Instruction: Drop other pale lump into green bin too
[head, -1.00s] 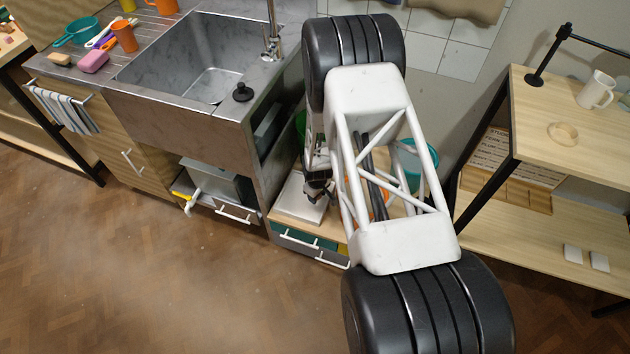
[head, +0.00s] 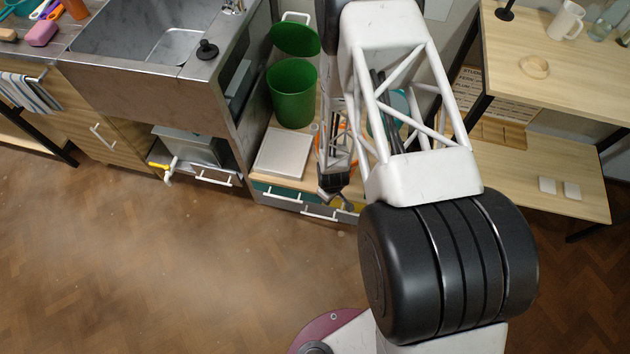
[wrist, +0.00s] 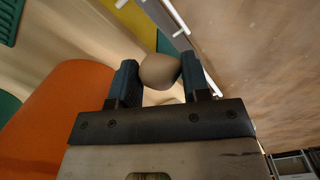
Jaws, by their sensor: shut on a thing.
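A pale, beige-grey rounded lump (wrist: 158,70) is pinched between the two dark fingers of my gripper (wrist: 160,80) in the wrist view. In the head view my gripper (head: 334,186) hangs by the front edge of the low wooden counter; the lump cannot be made out there. The green bin (head: 292,98) stands at the back of that counter, behind and left of my gripper, apart from it. Its top looks open, with a round green lid (head: 297,38) raised behind it. What lies inside the bin cannot be seen.
A flat pale square plate (head: 283,152) lies in front of the bin, left of my gripper. A large orange object (wrist: 62,112) is close beside my gripper. The steel sink cabinet (head: 243,105) walls the counter's left side. Shelves (head: 555,75) stand at the right.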

